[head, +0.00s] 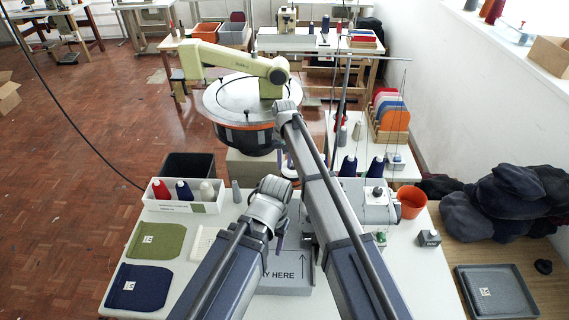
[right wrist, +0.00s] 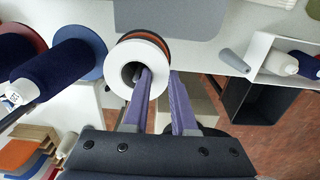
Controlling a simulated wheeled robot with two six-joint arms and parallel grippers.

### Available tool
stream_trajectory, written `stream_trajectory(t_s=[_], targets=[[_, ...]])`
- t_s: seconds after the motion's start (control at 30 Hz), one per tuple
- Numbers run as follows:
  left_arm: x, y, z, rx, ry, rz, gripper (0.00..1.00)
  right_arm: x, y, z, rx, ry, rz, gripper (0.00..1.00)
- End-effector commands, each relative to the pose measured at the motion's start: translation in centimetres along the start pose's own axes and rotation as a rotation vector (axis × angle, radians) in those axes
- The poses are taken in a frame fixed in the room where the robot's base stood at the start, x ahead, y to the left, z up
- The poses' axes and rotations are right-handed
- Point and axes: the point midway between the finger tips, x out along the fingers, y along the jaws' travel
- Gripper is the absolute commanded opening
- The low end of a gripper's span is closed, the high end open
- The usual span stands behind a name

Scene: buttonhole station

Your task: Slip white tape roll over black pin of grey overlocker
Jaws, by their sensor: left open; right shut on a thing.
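The white tape roll (right wrist: 119,63) is near the top centre-left of the right wrist view, its open hole facing the camera and an orange-brown band behind its rim. My right gripper (right wrist: 160,78) is shut on the roll's wall, one purple finger in the hole and the other outside it. In the head view my right gripper (head: 288,160) is above the table, mostly hidden by its arm. My left gripper (head: 275,240) is open and empty, low over the table. The grey overlocker (head: 372,212) stands right of my right arm, partly hidden. I cannot clearly make out its black pin.
Blue thread cones (head: 376,168) stand behind the overlocker, and an orange cup (head: 411,203) is beside it. A white bin (head: 160,204) of cones is at the table's back left. Green (head: 158,240) and navy (head: 140,288) cloth pieces lie at left.

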Motion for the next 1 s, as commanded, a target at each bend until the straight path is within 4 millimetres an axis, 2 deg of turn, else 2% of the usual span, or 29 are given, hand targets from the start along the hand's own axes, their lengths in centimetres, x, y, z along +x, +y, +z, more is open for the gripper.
stream_trajectory(t_s=[0.17,0.2,0.5,1.0], targets=[[-0.04,0.0,0.0,0.0,0.0,0.0,0.6,-0.04,0.01,0.0,0.0,0.0,0.0,0.0],[-0.04,0.0,0.0,0.0,0.0,0.0,0.6,-0.04,0.01,0.0,0.0,0.0,0.0,0.28],[-0.03,0.0,0.0,0.0,0.0,0.0,0.6,-0.03,0.09,0.0,0.001,0.0,0.001,0.6],[-0.15,-0.01,0.01,0.0,0.0,0.0,0.6,-0.15,0.38,-0.01,0.003,0.0,0.006,0.6]])
